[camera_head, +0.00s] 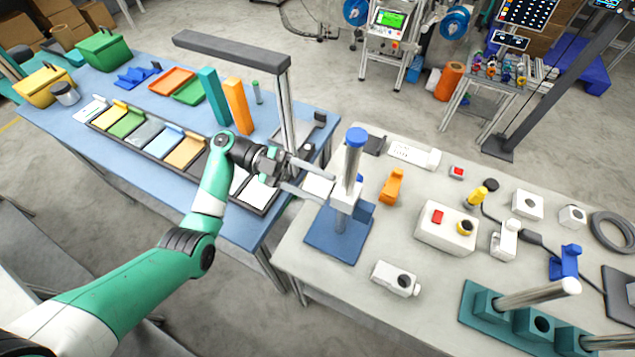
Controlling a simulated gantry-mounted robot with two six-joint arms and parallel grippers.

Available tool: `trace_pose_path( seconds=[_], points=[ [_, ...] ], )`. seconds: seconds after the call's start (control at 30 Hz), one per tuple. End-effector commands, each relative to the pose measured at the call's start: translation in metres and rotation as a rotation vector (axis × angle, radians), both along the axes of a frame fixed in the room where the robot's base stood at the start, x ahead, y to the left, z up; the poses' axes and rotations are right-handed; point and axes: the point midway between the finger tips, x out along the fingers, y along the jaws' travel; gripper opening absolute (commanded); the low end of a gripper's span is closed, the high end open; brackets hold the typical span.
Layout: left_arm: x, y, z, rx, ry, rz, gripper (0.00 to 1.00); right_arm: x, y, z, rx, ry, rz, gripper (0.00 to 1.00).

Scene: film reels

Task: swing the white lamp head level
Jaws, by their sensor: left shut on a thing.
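A white flat piece (316,185), which looks like the lamp head, sits beside a metal post (353,165) with a blue cap. The post stands upright on a blue base plate (328,237) at the left end of the pale table. My left gripper (328,186) reaches in from the left, with a finger on each side of the white piece, and is shut on it. The post partly hides where the piece joins it, and I cannot tell its exact tilt. My right gripper is not in view.
The pale table (300,255) also holds an orange bracket (392,185), a white box with a red button (446,230) and a small white device (396,278). A blue table (215,225) with a tray of colored cards stands left, beyond a narrow gap. A dark overhead bar (230,50) stands behind my gripper.

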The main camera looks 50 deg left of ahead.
Motion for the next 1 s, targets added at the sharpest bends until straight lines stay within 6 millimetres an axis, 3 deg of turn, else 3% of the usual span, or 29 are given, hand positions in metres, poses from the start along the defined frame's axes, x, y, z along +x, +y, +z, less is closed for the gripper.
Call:
trace_pose_path(
  seconds=[1.0],
  points=[
    [-0.005,-0.002,-0.011,0.302,-0.766,0.001,0.00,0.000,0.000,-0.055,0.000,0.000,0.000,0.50]
  ],
)
